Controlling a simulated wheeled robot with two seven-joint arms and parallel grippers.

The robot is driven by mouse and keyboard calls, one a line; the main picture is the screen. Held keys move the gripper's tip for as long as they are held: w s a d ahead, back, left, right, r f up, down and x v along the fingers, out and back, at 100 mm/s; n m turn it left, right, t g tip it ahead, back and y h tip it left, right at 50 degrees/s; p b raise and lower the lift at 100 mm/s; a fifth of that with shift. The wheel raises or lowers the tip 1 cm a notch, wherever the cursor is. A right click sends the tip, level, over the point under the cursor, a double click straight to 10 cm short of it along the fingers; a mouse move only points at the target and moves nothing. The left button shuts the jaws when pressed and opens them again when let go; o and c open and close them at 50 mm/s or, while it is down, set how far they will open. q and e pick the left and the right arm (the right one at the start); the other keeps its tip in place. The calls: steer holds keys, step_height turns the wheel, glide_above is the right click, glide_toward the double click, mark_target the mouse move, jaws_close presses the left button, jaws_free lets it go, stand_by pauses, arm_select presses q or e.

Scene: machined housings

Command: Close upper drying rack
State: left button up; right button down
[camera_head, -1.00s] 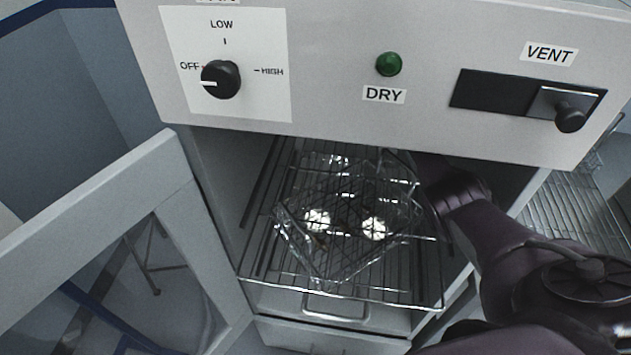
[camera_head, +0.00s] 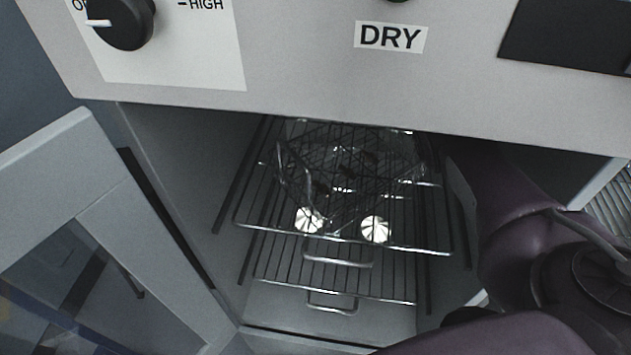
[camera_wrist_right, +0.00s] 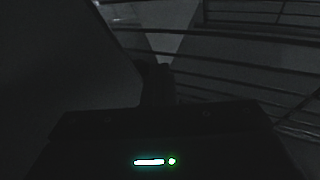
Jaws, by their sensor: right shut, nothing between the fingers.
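The upper drying rack (camera_head: 342,238), a metal wire shelf, sits inside the open cabinet in the head view. Its front bar lies near the cabinet opening, and a clear tray-like container (camera_head: 300,185) with wire mesh rests on it. My right arm reaches into the cabinet along its right side; its gripper is hidden in the head view. In the dark right wrist view my right gripper (camera_wrist_right: 157,83) is shut and empty, with rack wires (camera_wrist_right: 230,80) beyond it. Contact with the rack cannot be told. My left gripper is out of view.
A lower wire rack (camera_head: 335,290) with a front handle sits below. The cabinet door (camera_head: 110,190) stands open at the left. The control panel (camera_head: 300,75) overhangs the opening. Two bright round spots show near the upper rack's front bar.

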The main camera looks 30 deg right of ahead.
steer(key=shift+w+d+r, duration=0.1)
steer(key=shift+w+r, duration=0.05)
steer(key=shift+r, duration=0.15)
steer(key=shift+r, duration=0.25)
steer(key=shift+d+r, duration=0.1)
steer(key=shift+r, duration=0.1)
steer(key=shift+s+r+p, duration=0.2)
steer(key=shift+r+p, duration=0.1)
steer(key=shift+p, duration=0.05)
steer(key=shift+s+f+v, duration=0.1)
steer(key=shift+s+v, duration=0.05)
steer(key=shift+v, duration=0.85)
steer(key=shift+s+f+v, duration=0.1)
steer(key=shift+s+v, duration=0.05)
steer(key=shift+v, duration=0.85)
steer(key=shift+s+f+v, duration=0.1)
steer(key=shift+s+v, duration=0.05)
steer(key=shift+v, duration=0.9)
